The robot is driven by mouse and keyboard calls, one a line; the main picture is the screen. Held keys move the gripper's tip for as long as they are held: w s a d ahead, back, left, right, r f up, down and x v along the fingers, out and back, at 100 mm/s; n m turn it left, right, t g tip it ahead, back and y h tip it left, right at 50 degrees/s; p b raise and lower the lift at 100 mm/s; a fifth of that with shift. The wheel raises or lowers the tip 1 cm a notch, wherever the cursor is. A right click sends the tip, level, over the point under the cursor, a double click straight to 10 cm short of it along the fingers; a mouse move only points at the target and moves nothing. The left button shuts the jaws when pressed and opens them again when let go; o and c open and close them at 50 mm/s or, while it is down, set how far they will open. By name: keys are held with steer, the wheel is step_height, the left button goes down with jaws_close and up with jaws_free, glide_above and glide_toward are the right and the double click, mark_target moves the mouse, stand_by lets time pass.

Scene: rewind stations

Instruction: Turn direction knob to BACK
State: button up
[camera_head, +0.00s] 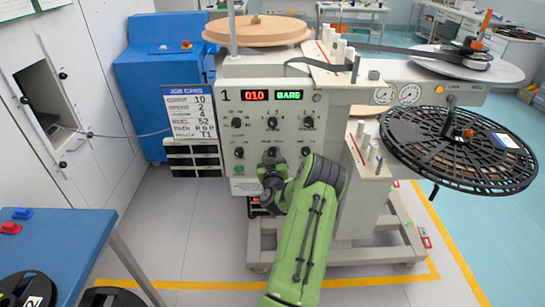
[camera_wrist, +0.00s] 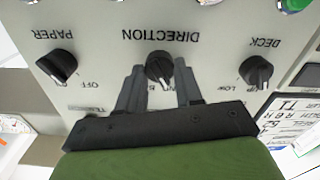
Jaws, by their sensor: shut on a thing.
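The direction knob (camera_wrist: 159,66) is a round black knob in the middle of three on the grey panel, under the label DIRECTION, which appears upside down in the wrist view. My gripper (camera_wrist: 158,80) has one dark finger on each side of it and is shut on it. The position labels by the knob are mostly covered by the fingers, so I cannot read its setting. In the head view my gripper (camera_head: 271,157) is at the lower middle of the control panel (camera_head: 255,110) and hides the knob.
The paper knob (camera_wrist: 57,66) and the deck knob (camera_wrist: 256,73) flank my fingers. A green button (camera_head: 239,169) is at the panel's lower left. The job card (camera_head: 188,110) hangs left of the panel. A black reel (camera_head: 400,135) juts out at right.

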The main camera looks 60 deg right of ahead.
steer(key=shift+m, duration=0.3)
steer(key=m, duration=0.5)
steer(key=shift+s, duration=0.1)
steer(key=m, duration=0.6)
steer(key=shift+s+d, duration=0.1)
steer(key=shift+m, duration=0.3)
stand_by(0.3)
steer(key=o, duration=1)
steer(key=shift+f, duration=0.1)
